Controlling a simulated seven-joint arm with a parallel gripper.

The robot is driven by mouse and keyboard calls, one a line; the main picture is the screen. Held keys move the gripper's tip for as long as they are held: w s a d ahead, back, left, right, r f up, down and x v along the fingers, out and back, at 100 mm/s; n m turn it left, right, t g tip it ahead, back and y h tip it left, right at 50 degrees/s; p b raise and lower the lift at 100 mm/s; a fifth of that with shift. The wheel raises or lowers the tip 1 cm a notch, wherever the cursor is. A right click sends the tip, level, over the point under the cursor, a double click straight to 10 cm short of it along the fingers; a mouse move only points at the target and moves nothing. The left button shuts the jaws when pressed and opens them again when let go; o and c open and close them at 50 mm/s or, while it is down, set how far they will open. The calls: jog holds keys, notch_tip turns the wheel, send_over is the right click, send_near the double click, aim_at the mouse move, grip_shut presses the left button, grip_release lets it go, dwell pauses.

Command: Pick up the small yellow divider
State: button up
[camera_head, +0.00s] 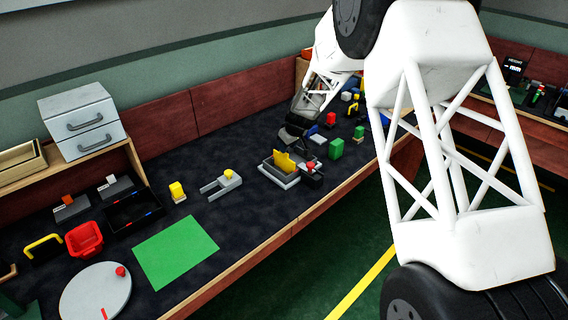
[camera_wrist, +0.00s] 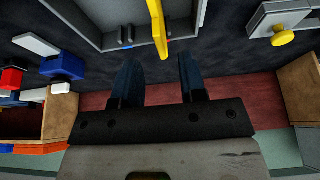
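The yellow divider (camera_head: 284,162) stands upright in a small grey tray (camera_head: 274,177) near the front edge of the table. In the wrist view the divider (camera_wrist: 158,28) is a narrow yellow bar at top centre, with the grey tray (camera_wrist: 88,24) around it. My gripper (camera_wrist: 158,66) is open, its two dark fingers apart with nothing between them. The divider lies in line with the gap, beyond the fingertips. In the head view my gripper (camera_head: 291,136) is dark and small, behind the tray; its fingers are hard to make out there.
A grey fixture with a yellow knob (camera_head: 229,174) stands left of the tray. A red-topped block (camera_head: 311,168) is close at its right, and a green block (camera_head: 336,148) is further right. A green mat (camera_head: 176,250) leaves flat room at the left.

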aim_at(284, 161)
jog(key=shift+x, duration=0.8)
jog(key=shift+f, duration=0.15)
jog(key=shift+x, duration=2.5)
grip_shut()
